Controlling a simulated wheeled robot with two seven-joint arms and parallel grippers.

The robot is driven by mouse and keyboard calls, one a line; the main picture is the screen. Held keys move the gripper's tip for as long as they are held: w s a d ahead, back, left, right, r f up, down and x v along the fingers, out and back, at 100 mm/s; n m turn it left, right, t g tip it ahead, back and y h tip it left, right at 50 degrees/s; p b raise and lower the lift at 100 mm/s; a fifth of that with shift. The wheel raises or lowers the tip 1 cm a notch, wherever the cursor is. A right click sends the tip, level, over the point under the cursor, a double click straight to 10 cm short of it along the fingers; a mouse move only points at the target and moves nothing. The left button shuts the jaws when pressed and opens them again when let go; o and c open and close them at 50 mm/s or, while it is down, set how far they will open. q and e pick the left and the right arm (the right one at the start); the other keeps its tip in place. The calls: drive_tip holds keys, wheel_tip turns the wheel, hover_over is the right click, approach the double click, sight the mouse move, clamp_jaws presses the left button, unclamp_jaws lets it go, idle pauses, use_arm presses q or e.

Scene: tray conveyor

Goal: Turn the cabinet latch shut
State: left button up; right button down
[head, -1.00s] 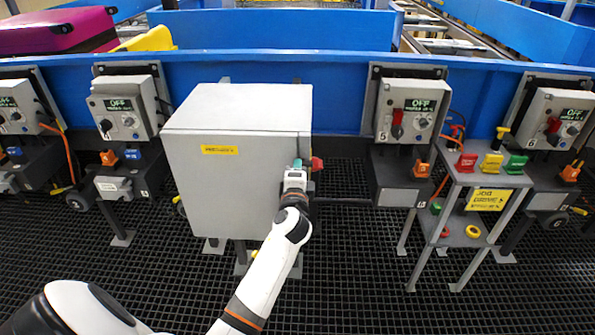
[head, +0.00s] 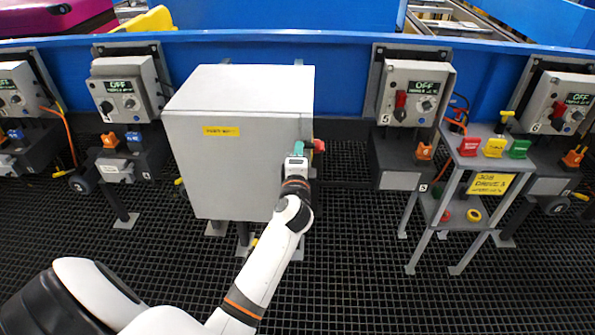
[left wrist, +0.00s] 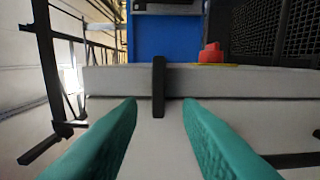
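The grey cabinet (head: 235,165) with a yellow label stands in front of the blue conveyor side. In the left wrist view, its latch (left wrist: 159,85) is a dark narrow bar that looks upright in the picture, crossing a seam in the grey surface (left wrist: 110,82). I see a gap on both sides. In the head view the latch is hidden by the gripper. My right gripper is not in view.
A red knob (head: 319,146) sticks out at the cabinet's right side. Control boxes (head: 415,92) reading OFF line the conveyor. A small stand (head: 476,185) with coloured pieces is to the right. Dark grid floor (head: 345,260) is open in front.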

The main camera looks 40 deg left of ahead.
use_arm(q)
drive_tip(key=b+v, duration=0.1)
drive_tip(key=v, duration=0.9)
drive_tip(key=shift+s, duration=0.15)
